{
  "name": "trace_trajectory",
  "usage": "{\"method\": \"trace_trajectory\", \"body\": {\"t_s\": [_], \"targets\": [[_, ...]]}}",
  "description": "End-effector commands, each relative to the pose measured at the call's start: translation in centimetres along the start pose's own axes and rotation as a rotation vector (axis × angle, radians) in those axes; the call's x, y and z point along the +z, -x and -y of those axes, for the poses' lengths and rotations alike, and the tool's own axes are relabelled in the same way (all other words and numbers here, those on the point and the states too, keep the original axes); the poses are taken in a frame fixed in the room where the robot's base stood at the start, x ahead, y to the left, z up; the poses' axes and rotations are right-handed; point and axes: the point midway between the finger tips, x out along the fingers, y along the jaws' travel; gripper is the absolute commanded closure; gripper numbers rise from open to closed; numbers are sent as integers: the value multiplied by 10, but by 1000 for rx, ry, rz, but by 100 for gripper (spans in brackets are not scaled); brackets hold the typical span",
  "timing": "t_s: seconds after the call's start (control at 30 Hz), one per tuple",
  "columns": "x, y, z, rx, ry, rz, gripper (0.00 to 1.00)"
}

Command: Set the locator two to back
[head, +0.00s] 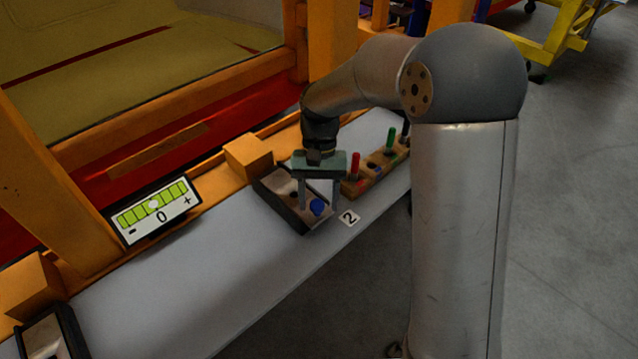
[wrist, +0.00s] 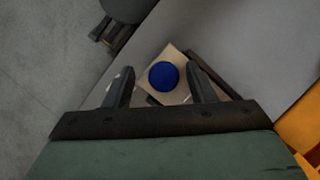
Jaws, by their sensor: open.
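Locator two is a black-edged box (head: 270,190) with a light inner plate, on the grey bench beside a white label "2" (head: 349,218). Its blue knob (head: 317,207) is at the box's end nearest the bench's front edge. A dark hole or slot shows farther back in the plate. My gripper (head: 318,202) is over the box, pointing down, with its fingers apart on either side of the knob. In the wrist view the round blue knob (wrist: 163,76) lies between the two open fingertips, with a gap on both sides. Part of the box is hidden by the gripper.
A panel with green bars and a "0" (head: 157,211) leans at the bench's back. Wooden blocks with red (head: 355,165) and green (head: 391,139) pegs stand right of the box. An orange block (head: 249,157) is behind it. Another black box (head: 52,335) is at bottom left. The bench (head: 190,290) between is clear.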

Motion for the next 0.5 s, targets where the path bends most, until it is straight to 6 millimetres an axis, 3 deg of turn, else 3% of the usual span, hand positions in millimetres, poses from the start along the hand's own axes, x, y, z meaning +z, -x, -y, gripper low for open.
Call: {"method": "trace_trajectory", "body": {"t_s": [0.17, 0.5], "targets": [[-2, 20, 1, -2, 0, -5, 49], [-2, 102, 1, -2, 0, -5, 49]]}}
